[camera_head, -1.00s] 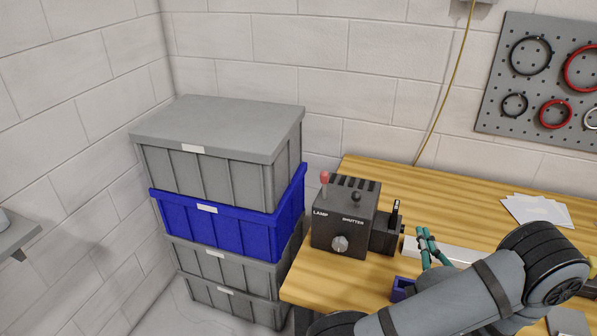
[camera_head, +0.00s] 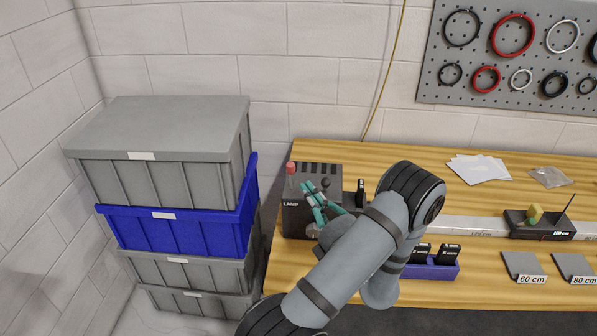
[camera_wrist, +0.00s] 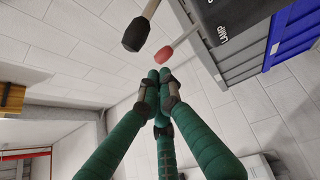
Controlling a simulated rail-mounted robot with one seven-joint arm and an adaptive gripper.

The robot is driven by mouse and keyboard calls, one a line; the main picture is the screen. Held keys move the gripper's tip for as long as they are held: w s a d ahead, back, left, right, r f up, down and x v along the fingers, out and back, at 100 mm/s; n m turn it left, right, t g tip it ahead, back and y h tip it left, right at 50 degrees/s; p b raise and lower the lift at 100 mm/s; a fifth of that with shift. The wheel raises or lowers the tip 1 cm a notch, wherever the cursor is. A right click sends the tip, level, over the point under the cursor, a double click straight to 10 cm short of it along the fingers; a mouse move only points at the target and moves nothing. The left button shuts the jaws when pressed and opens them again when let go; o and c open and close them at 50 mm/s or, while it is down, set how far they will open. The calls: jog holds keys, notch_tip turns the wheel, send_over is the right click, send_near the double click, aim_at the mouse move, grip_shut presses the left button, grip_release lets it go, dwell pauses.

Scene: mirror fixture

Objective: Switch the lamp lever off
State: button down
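The dark lamp box (camera_head: 296,224) stands at the left end of the wooden bench, labelled LAMP on its front. The red-tipped lamp lever (camera_head: 290,168) stands upright on its top left. The black-tipped shutter lever (camera_head: 326,184) is to its right. My gripper (camera_head: 308,187), with teal fingers, is in front of the box, its tips between the two levers in the picture. In the wrist view, the fingertips (camera_wrist: 160,75) are together and empty, just short of the red knob (camera_wrist: 163,55); contact is not visible. The black knob (camera_wrist: 136,36) is beside it. My arm hides the box's right side.
Stacked grey and blue crates (camera_head: 178,231) stand left of the bench. A long white rail (camera_head: 475,228) runs right from behind my arm, carrying a dark device (camera_head: 540,228). A blue holder (camera_head: 432,271) with black pieces lies in front. Papers (camera_head: 478,168) lie behind.

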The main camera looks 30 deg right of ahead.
aim_at(294, 167)
jog(key=w+p, duration=0.1)
jog(key=w, duration=0.1)
jog(key=w+r, duration=0.1)
jog(key=w, duration=0.1)
jog(key=shift+w+p, duration=0.25)
jog(key=shift+p, duration=0.1)
jog(key=shift+w+f, duration=0.15)
jog(key=shift+w, duration=0.5)
jog(key=shift+p, duration=0.35)
jog(key=shift+w+r+p, duration=0.1)
jog(key=shift+r+p, duration=0.2)
jog(key=shift+p, duration=0.15)
jog(key=shift+w+d+g+p, duration=0.1)
jog(key=shift+d+g+p, duration=0.1)
jog(key=shift+g+p, duration=0.15)
jog(key=shift+m, duration=0.3)
